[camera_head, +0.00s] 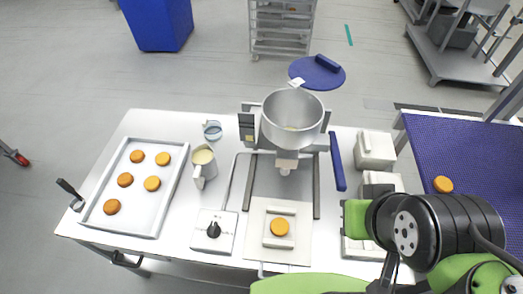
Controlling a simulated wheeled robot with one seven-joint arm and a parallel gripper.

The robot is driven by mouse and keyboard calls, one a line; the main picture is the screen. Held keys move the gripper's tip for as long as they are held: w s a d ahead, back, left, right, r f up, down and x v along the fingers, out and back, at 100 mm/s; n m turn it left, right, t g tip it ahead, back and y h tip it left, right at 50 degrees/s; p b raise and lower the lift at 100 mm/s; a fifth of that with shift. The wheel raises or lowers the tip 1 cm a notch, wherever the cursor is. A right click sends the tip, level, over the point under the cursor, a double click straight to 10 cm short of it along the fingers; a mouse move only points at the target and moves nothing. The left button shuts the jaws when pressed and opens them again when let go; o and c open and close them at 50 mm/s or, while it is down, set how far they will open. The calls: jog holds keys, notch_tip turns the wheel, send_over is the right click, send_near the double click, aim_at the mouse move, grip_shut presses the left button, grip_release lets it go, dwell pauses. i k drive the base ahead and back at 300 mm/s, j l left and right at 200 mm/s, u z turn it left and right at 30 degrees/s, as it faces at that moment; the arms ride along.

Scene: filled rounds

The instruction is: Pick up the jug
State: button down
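The jug (203,168) is a small grey-white vessel with a handle, standing upright on the white table. It holds a pale yellow, creamy content. It is between the tray of biscuits and the metal funnel. My green and black arm (425,230) is at the lower right, well apart from the jug. I cannot make out my gripper's fingers in this view.
A tray (170,204) with several biscuits lies left of the jug. A small clear cup (212,130) stands just behind it. A metal funnel (292,108) on a frame and a control box with a black knob (213,231) are to its right. White containers (376,150) stand farther right.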

aim_at(203, 159)
jog(key=j+u, duration=0.25)
jog(key=j, duration=0.2)
jog(key=i+j+u, duration=0.2)
jog(key=j, duration=0.2)
jog(key=j+u, duration=0.25)
jog(key=j, duration=0.15)
jog(key=i+j+u, duration=0.2)
jog(key=j, duration=0.2)
jog(key=i+j+u, duration=0.1)
jog(key=j+u, duration=0.15)
jog(key=j, duration=0.15)
